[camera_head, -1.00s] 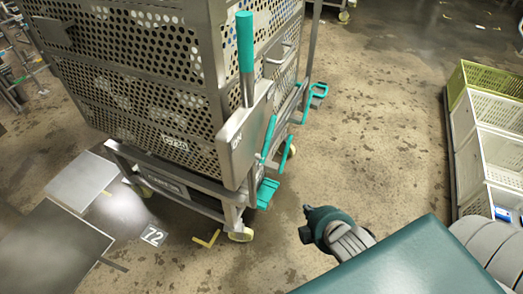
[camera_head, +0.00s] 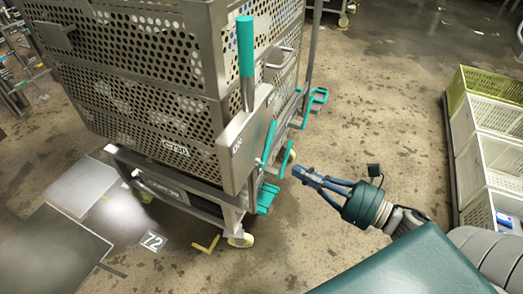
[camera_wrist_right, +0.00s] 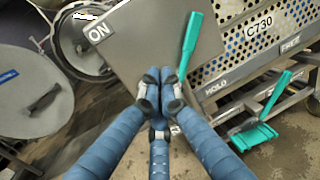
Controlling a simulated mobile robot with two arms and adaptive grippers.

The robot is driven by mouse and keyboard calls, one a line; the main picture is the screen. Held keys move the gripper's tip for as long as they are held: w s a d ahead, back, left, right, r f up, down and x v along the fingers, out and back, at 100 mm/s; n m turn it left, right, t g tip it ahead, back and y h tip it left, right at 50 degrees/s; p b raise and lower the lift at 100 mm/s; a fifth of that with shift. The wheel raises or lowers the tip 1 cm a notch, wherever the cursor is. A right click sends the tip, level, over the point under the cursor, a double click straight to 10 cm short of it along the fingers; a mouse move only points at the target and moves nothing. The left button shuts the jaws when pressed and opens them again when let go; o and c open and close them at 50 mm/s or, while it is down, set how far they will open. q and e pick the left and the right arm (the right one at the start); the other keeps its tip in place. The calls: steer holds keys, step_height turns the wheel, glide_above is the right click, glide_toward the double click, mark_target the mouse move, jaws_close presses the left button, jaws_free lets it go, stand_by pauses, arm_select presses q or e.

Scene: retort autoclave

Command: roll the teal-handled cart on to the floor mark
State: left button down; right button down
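The cart (camera_head: 140,92), a tall perforated metal basket on a wheeled frame, stands at left-centre. An upright teal handle (camera_head: 246,60) rises from its grey side plate, with teal levers and a teal pedal (camera_head: 267,198) lower down. On the floor by the near wheel are a yellow corner mark (camera_head: 207,244) and a "72" plate (camera_head: 152,240). My right gripper (camera_head: 304,174) is right of the cart, its blue fingers drawn together, empty and apart from the levers. The wrist view shows its fingertips (camera_wrist_right: 160,78) together before the "ON" plate, with a teal lever (camera_wrist_right: 191,45) beyond. My left gripper is out of view.
Stacked crates (camera_head: 492,140), green and white, line the right side. Grey floor plates (camera_head: 50,255) lie at lower left. Another wheeled frame (camera_head: 345,10) stands at the top. The stained floor between the cart and crates is open.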

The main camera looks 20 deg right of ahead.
mark_target(252, 146)
steer(key=x, duration=1.1)
steer(key=shift+w, duration=0.1)
steer(key=shift+w+a, duration=0.3)
steer(key=shift+w, duration=0.25)
steer(key=shift+w, duration=0.1)
